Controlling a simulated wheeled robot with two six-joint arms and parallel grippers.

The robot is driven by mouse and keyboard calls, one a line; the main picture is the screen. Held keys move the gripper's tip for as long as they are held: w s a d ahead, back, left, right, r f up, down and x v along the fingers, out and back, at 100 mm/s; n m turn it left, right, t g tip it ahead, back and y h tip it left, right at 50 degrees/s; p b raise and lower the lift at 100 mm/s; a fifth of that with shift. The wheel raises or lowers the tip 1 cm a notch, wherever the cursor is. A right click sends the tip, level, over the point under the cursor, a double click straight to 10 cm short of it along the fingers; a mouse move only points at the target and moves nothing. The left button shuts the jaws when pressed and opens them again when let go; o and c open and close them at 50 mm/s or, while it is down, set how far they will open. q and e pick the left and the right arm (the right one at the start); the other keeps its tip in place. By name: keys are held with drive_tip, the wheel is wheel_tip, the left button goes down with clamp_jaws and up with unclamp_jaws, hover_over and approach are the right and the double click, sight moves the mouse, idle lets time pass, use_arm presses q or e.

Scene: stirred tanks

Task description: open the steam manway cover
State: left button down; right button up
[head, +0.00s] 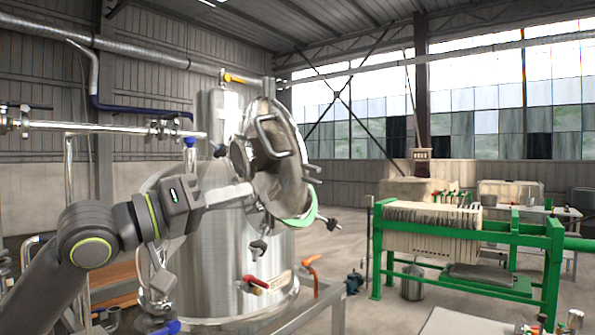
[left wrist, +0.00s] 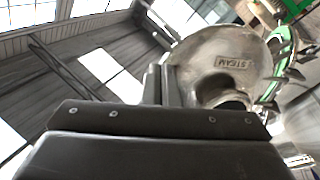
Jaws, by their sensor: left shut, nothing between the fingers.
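The steam manway cover (head: 287,180) is a round steel lid with a bar handle. In the head view it stands steeply tilted, nearly on edge, at the top of the steel tank (head: 210,260). A green rim (head: 303,221) shows along its lower right. In the left wrist view the cover (left wrist: 205,48) bears a plate reading STEAM (left wrist: 232,63). My left gripper (head: 250,190) is at the cover's left side, shut with nothing in it. I cannot tell whether it touches the cover. Its fingers also show in the left wrist view (left wrist: 160,85). My right gripper is not in view.
A red-handled valve (head: 256,283) and an orange-handled one (head: 311,262) sit low by the tank. Steel pipework (head: 110,126) runs at the left.

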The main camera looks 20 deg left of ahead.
use_arm(q)
drive_tip(key=p, duration=0.5)
approach(312, 169)
drive_tip(key=x, duration=0.5)
drive_tip(key=shift+w+d+f, duration=0.1)
drive_tip(key=shift+d, duration=0.1)
drive_tip(key=shift+w+d, duration=0.45)
drive_tip(key=shift+w, duration=0.15)
drive_tip(key=shift+p, duration=0.3)
drive_tip(key=shift+w+d+r, duration=0.2)
drive_tip(key=shift+w+r, duration=0.05)
drive_tip(key=p+x, duration=0.2)
drive_tip(key=x, duration=0.3)
drive_tip(key=shift+w+r+p, duration=0.1)
drive_tip(key=shift+p, duration=0.2)
drive_tip(key=shift+w+d, duration=0.35)
